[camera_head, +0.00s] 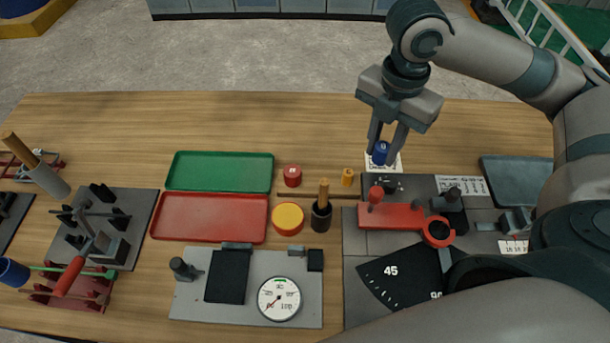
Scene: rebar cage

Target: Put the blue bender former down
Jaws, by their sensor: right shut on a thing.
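The blue bender former (381,152) is a small blue cylinder near the back right of the wooden table. My right gripper (383,145) comes down from above and is shut on it, one finger on each side. A white printed card (383,162) lies just under or behind the former. I cannot tell whether the former touches it. My left gripper is not in view.
Right of centre is a bender plate (375,243) with a red lever (400,216) and angle marks. A red cylinder (292,176) and a small orange one (347,177) stand nearby. Green (220,171) and red (209,217) trays lie left. The table's back strip is clear.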

